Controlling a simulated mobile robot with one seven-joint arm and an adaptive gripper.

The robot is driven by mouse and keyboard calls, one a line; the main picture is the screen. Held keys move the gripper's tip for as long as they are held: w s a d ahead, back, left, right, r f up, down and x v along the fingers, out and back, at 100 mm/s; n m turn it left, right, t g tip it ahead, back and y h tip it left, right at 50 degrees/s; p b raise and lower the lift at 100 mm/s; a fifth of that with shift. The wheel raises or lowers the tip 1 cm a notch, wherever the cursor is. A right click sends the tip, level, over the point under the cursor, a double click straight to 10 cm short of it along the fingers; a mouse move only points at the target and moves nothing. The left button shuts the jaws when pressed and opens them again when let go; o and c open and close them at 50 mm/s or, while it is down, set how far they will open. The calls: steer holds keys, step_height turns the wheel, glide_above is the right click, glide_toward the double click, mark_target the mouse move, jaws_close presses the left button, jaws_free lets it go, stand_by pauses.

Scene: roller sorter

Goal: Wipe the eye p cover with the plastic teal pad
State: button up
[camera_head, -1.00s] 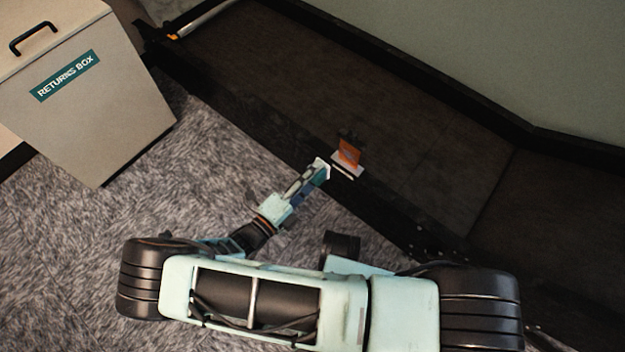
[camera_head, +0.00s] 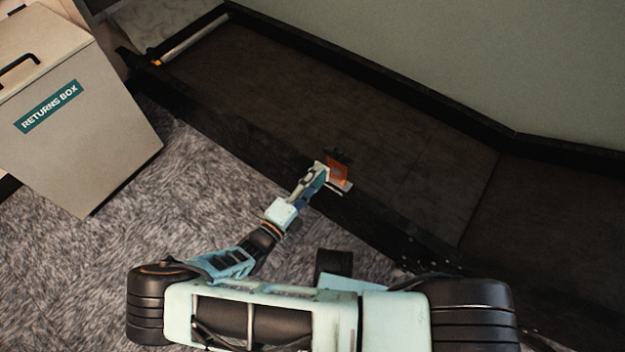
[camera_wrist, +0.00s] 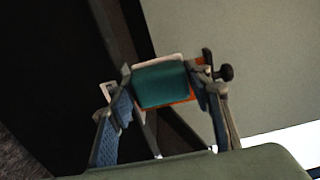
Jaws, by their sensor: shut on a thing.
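My gripper (camera_head: 314,182) reaches over the near black edge of the sorter. In the wrist view its two fingers (camera_wrist: 163,92) are shut on the teal pad (camera_wrist: 160,86), one at each side. The eye p cover seems to be the small orange piece (camera_head: 337,171) on a white base at the sorter's edge. In the head view the gripper's tip is right beside it and partly overlaps it. In the wrist view the pad hides most of the orange piece (camera_wrist: 190,95); only an edge shows. I cannot tell whether pad and cover touch.
A beige returns box (camera_head: 95,140) stands on the grey carpet (camera_head: 200,190) at the left. The dark sorter bed (camera_head: 400,170) runs diagonally behind the cover and looks clear there. A small dark knob (camera_wrist: 225,72) sticks out by the right finger.

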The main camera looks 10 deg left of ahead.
mark_target(336, 171)
steer(key=shift+x, duration=0.9)
stand_by(0.6)
steer(key=shift+s+d+p, duration=0.3)
steer(key=shift+d+p, duration=0.1)
steer(key=shift+d, duration=0.3)
steer(key=shift+s+d+p, duration=0.35)
steer(key=shift+d, duration=0.3)
steer(key=shift+s+d+r+p, duration=0.1)
steer(key=shift+s+d+p, duration=0.15)
steer(key=shift+d, duration=0.5)
steer(key=shift+s+d+p, duration=0.2)
steer(key=shift+d+p, duration=0.05)
steer(key=shift+d, duration=0.45)
steer(key=shift+s+d, duration=0.15)
steer(key=shift+d, duration=0.3)
steer(key=shift+w+a+f+b, duration=0.1)
steer(key=shift+w+a+b, duration=0.1)
steer(key=shift+a+b, duration=0.25)
steer(key=shift+w+a+f+b, duration=0.2)
steer(key=shift+a+b, duration=0.1)
steer(key=shift+a, duration=0.3)
steer(key=shift+w+a+r, duration=0.2)
steer(key=shift+w+a, duration=0.1)
steer(key=shift+a, duration=0.35)
steer(key=shift+w+a+b, duration=0.3)
steer(key=shift+a+b, duration=0.25)
steer(key=shift+a, duration=0.25)
steer(key=shift+w+a+b, duration=0.3)
steer(key=shift+a+b, duration=0.2)
steer(key=shift+a, duration=0.3)
